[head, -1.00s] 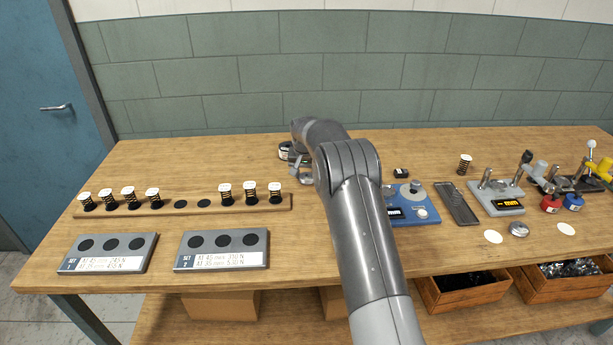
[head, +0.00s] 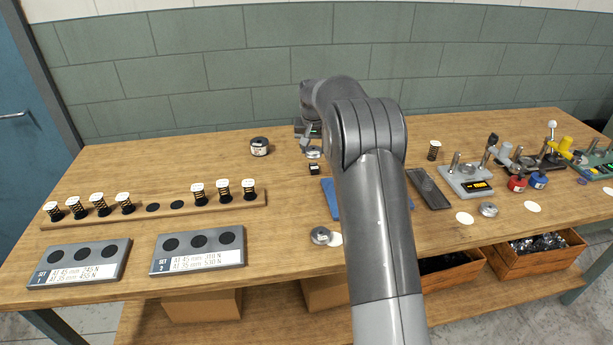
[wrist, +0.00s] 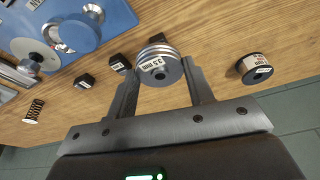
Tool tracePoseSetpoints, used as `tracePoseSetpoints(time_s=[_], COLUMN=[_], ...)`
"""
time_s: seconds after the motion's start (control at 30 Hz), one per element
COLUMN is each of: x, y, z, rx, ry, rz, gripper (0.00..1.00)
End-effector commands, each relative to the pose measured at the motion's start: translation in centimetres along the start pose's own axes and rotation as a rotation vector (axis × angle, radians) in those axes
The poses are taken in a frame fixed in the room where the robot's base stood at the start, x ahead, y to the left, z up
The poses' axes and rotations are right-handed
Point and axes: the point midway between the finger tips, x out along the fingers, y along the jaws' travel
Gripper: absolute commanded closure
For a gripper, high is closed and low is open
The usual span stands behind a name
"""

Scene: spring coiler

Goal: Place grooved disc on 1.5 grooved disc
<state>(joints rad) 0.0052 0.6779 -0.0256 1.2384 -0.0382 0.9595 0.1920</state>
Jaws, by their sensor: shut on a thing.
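My gripper (wrist: 158,80) is shut on a silver-grey grooved disc (wrist: 158,62), which has a white label that seems to read 3.5 mm. The held disc (head: 313,152) also shows under my gripper in the head view, over the back of the bench. A dark round disc with a white label (wrist: 254,68) lies on the bench, to the right of my gripper in the wrist view and apart from it. In the head view this dark disc (head: 259,147) is left of my gripper. Its label is too small to read, so I cannot tell whether it is the 1.5 disc.
Small black blocks (wrist: 120,63) lie close to the held disc. A blue plate (wrist: 110,14) with a silver knob is at upper left in the wrist view; my arm mostly hides it in the head view. A spring rack (head: 160,212) stands left. Open bench surrounds the dark disc.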

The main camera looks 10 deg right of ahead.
Motion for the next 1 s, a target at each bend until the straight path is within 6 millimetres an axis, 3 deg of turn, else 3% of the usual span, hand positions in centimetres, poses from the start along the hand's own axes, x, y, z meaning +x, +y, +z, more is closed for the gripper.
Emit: tracePoseSetpoints(time_s=[0.27,0.6,0.8,1.0], x=[-3.7,-7.9,-9.4,-10.1], y=[3.8,9.0,11.4,12.8], z=[4.2,13.5,19.6,24.5], rx=[0.005,0.018,0.028,0.035], ry=[0.004,0.004,0.003,0.002], rz=[0.01,0.018,0.016,0.012], gripper=[0.84,0.84,0.84,0.84])
